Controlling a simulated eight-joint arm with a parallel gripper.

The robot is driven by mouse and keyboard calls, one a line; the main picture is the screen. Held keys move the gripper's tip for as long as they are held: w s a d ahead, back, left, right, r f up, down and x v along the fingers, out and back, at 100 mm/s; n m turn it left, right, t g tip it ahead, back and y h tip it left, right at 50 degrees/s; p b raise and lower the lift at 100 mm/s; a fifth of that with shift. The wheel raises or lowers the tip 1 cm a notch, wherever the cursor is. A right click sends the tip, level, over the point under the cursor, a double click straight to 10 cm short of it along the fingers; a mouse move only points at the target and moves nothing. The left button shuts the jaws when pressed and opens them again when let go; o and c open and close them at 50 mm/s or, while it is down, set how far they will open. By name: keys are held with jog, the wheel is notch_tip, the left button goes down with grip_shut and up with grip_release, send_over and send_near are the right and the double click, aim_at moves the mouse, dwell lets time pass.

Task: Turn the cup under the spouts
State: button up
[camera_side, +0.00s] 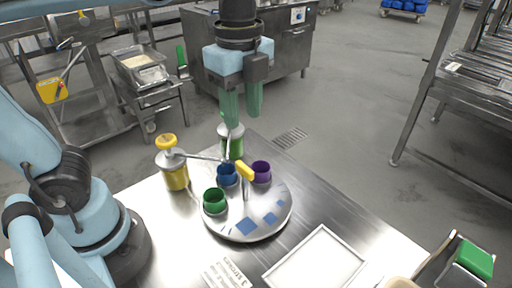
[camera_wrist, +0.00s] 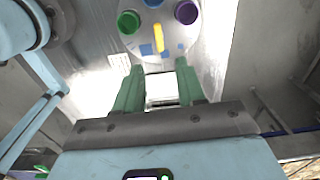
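A round grey turntable (camera_side: 250,232) lies on the steel table. It carries a green cup (camera_side: 214,200), a blue cup (camera_side: 227,175), a purple cup (camera_side: 261,171) and an upright yellow-topped handle (camera_side: 245,171). Two dispensers, one yellow (camera_side: 175,172) and one green (camera_side: 233,146), stand at its far side. Their spouts reach toward the blue cup. In the wrist view, the handle (camera_wrist: 158,37) lies beyond the spread green fingers of my gripper (camera_wrist: 159,85). The spout ends are hard to make out.
A white tray (camera_side: 286,277) and a printed label (camera_side: 228,274) lie at the table's front. A green block on a metal stand (camera_side: 474,259) is at the front right. Bare table lies right of the turntable. Steel carts and a rack stand beyond on the floor.

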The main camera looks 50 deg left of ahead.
aim_at(244, 166)
notch_tip(244, 166, down, 12)
jog(key=shift+r, duration=0.1)
dwell(0.6)
grip_shut()
dwell(0.4)
